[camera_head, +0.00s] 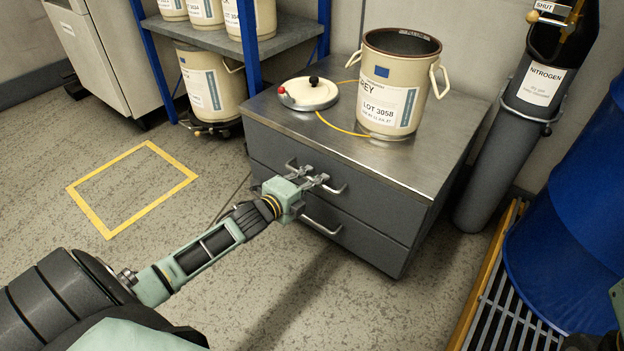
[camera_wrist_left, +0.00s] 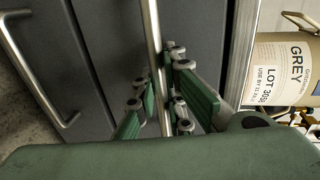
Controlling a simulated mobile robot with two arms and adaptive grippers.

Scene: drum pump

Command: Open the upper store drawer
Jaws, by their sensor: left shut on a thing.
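The grey drawer cabinet (camera_head: 440,160) has two stacked drawers with metal bar handles. The upper drawer (camera_head: 385,202) looks flush with the cabinet front. My left gripper (camera_head: 312,182) is at the upper drawer's handle (camera_head: 339,189), partly covering it. In the left wrist view, the fingers of my left gripper (camera_wrist_left: 160,95) are shut on this handle (camera_wrist_left: 153,40), one on each side of the bar. The lower handle (camera_wrist_left: 35,80) is apart from the fingers; it also shows in the head view (camera_head: 322,230). My right gripper is not in view.
An open can labelled grey (camera_head: 390,105) and a lid (camera_head: 308,94) stand on the cabinet top, with a yellow cable. A nitrogen cylinder (camera_head: 500,165) and blue drum (camera_head: 565,250) are to the right. A shelf (camera_head: 225,40) holds cans behind. The floor before the drawers is clear.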

